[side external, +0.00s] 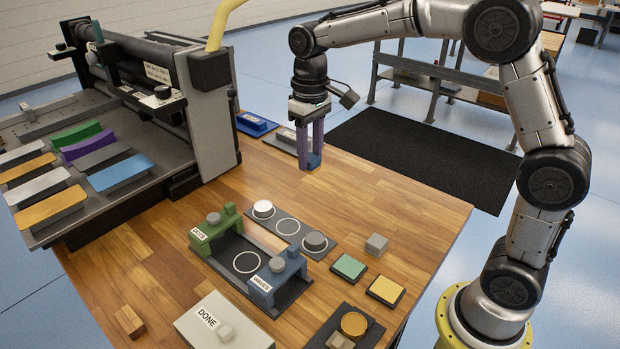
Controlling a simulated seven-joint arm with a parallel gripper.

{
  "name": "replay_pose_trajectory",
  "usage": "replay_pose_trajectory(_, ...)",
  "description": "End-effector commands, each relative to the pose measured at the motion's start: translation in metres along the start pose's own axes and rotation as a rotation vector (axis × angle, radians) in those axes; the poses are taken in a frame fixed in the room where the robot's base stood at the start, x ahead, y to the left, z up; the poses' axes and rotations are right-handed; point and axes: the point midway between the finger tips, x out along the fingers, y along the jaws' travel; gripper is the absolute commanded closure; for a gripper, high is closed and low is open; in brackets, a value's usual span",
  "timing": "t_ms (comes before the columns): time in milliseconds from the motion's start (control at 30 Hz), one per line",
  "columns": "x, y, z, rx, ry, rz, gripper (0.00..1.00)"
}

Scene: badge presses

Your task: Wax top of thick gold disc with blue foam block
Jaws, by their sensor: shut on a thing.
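My gripper (312,158), with purple fingers, is shut on a small blue block (314,161), which looks like the foam block. It holds the block in the air near the back of the wooden table. The fingers partly hide the block. I cannot judge the disc's thickness well from this view.
Blue (256,123) and grey (284,141) labelled pads lie at the back. Green DOTS (215,229) and blue WAVES (278,275) stands fill the middle. Green (348,266) and yellow (385,290) pads lie right. A DONE box (222,325) is in front. A large press (200,100) stands left.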

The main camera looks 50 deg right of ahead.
Motion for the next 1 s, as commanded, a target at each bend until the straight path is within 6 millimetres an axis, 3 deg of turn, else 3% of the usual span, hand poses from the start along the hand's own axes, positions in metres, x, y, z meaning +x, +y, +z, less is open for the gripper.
replay_pose_trajectory(100,-0.018,-0.006,0.003,-0.015,-0.001,0.0,1.0)
replay_pose_trajectory(267,-0.02,-0.035,0.021,-0.1,0.0,0.0,1.0)
replay_pose_trajectory(467,-0.024,-0.081,0.057,-0.245,0.001,0.0,1.0)
replay_pose_trajectory(700,-0.026,-0.141,0.139,-0.523,0.002,-0.001,1.0)
replay_pose_trajectory(800,-0.024,-0.155,0.174,-0.633,0.001,-0.001,1.0)
replay_pose_trajectory(1000,-0.018,-0.167,0.224,-0.794,0.001,-0.001,1.0)
